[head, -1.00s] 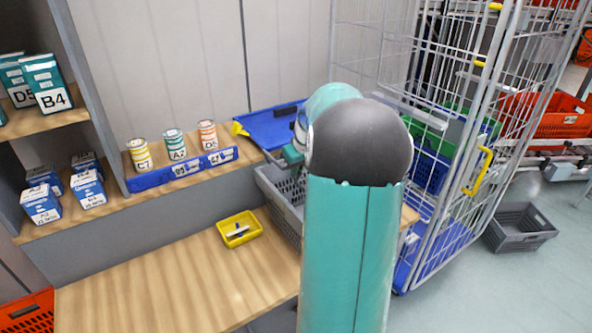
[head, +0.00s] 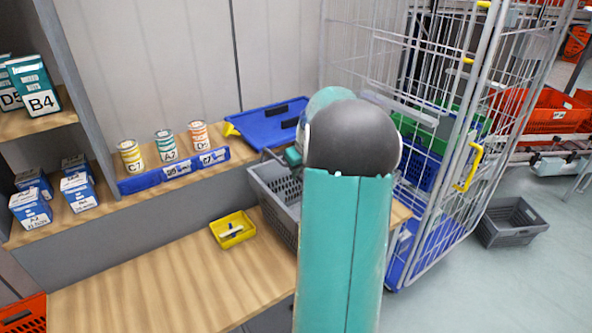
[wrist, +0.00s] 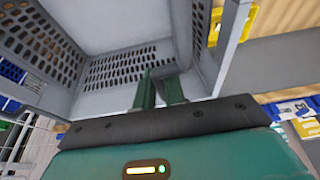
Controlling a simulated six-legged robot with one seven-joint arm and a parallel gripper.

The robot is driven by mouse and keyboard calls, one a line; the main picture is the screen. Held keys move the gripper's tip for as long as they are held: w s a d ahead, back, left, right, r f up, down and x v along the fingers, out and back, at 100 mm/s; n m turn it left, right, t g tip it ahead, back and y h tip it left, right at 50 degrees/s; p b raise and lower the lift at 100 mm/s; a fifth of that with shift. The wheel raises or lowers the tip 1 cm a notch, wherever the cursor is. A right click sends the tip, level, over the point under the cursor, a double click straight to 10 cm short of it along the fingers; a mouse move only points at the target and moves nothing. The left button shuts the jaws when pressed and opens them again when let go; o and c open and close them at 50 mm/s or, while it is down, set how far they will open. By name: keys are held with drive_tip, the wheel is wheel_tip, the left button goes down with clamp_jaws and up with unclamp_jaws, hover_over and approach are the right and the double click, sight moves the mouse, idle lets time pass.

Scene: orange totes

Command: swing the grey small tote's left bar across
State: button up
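The grey small tote (head: 273,196) stands at the right end of the wooden bench in the head view, partly hidden behind my arm. A thin dark bar shows at its back left rim. In the wrist view the tote's perforated grey wall (wrist: 115,68) fills the upper part. My gripper's two green fingers (wrist: 159,88) reach over the tote there, with a narrow gap between them. A grey piece shows close to their tips; I cannot tell whether they grip it.
A yellow bin (head: 232,229) sits on the bench left of the tote. A blue tote (head: 268,126) lies behind on the ledge, near several cans. A wire cage trolley (head: 440,150) stands close on the right. Another grey tote (head: 512,222) is on the floor.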

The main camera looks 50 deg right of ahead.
drive_tip(key=shift+f, duration=0.1)
drive_tip(key=shift+s+d+f, duration=0.15)
drive_tip(key=shift+d+f, duration=0.3)
drive_tip(key=shift+f, duration=0.3)
drive_tip(key=o, duration=1)
drive_tip(key=shift+o, duration=0.2)
drive_tip(key=shift+r, duration=0.1)
wheel_tip(320, 180, up, 10)
idle(1.2)
